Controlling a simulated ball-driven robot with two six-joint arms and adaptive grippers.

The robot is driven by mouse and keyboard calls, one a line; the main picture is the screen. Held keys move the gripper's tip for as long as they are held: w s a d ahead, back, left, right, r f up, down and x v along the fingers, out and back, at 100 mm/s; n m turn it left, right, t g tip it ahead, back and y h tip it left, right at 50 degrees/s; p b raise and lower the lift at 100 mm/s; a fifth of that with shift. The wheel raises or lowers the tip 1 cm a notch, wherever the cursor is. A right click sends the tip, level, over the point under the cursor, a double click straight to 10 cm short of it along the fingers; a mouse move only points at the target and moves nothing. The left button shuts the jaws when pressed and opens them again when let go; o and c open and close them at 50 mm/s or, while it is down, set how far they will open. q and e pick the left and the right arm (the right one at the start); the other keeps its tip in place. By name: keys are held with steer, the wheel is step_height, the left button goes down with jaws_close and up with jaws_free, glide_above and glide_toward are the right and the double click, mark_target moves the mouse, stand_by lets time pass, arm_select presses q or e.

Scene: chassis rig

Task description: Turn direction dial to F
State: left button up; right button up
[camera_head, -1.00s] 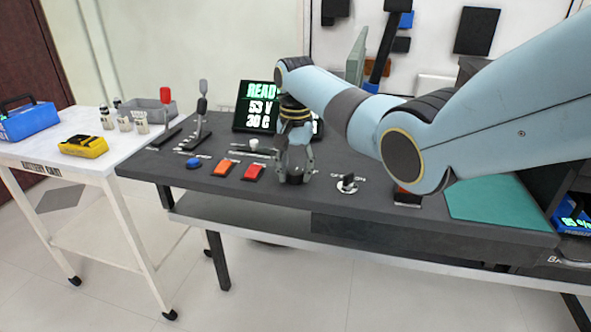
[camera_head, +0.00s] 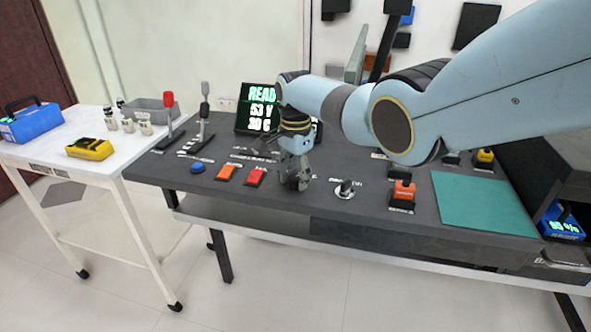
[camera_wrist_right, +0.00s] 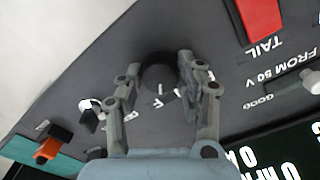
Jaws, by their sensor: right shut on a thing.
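My right gripper (camera_head: 297,183) points down at the dark panel (camera_head: 330,215), right of the red button (camera_head: 255,176). In the right wrist view, its fingers (camera_wrist_right: 160,78) stand on either side of the dark round direction dial (camera_wrist_right: 158,72) and are shut on it. Small white marks show by the dial, between the fingers; I cannot read the setting surely. In the head view the gripper hides most of the dial. My left gripper is not in view.
A key switch on a white disc (camera_head: 347,188) sits just right of the gripper. Orange (camera_head: 227,172) and blue (camera_head: 197,166) buttons and two upright levers stand left. A lit display (camera_head: 258,110) stands behind. An orange-topped switch (camera_head: 403,190) and green mat (camera_head: 485,203) lie right.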

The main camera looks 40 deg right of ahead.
mark_target(296, 177)
steer(key=shift+r+m+p, duration=0.1)
steer(key=shift+m+p, duration=0.25)
steer(key=shift+m, duration=0.75)
steer(key=o, duration=1.1)
steer(key=shift+o, duration=0.2)
step_height(296, 177, up, 12)
